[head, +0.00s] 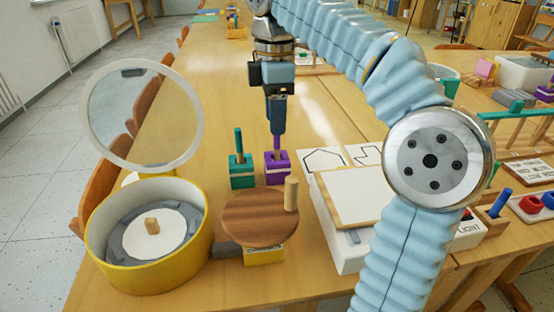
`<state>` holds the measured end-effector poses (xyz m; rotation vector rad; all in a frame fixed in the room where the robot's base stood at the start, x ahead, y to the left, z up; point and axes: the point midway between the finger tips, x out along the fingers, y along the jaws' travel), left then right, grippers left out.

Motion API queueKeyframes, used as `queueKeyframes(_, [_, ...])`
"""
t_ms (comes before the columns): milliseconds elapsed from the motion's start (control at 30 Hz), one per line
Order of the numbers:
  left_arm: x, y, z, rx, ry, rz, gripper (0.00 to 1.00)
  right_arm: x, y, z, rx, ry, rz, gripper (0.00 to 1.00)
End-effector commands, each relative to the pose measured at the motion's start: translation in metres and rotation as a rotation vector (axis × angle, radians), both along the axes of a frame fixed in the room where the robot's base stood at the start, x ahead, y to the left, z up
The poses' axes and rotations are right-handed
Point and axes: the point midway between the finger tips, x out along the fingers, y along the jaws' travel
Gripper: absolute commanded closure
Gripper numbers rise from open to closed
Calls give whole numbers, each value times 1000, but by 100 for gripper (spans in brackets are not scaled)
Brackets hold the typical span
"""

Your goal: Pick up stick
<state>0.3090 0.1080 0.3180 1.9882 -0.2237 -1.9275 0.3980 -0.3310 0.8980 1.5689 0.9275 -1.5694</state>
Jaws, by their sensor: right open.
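My right gripper (277,132) points straight down over the purple block (277,168). Its fingers are open around or just in front of the top of a short upright stick (277,144) in that block; the overlap hides which. A teal block (242,172) with an upright teal stick (238,141) stands just to the left. Nearer, a wooden stick (291,192) stands upright at the right edge of a round wooden disc (258,222) above a yellow block (264,257). My left gripper is out of view.
A white box with a board (347,192) and drawn cards (325,160) lie to the right. The table (215,105) behind the blocks is mostly clear.

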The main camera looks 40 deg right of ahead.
Motion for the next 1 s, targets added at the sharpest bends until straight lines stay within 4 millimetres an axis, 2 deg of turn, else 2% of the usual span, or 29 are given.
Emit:
queueKeyframes(167, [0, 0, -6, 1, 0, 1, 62, -1, -1, -15, 0, 1, -1, 56])
queueKeyframes(433, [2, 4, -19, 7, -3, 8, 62, 0, -4, -56, 0, 1, -2, 56])
queueKeyframes(733, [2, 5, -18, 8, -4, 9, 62, 0, -4, -62, 1, 0, -1, 56])
queueKeyframes(1000, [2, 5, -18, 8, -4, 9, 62, 0, -4, -62, 1, 0, -1, 96])
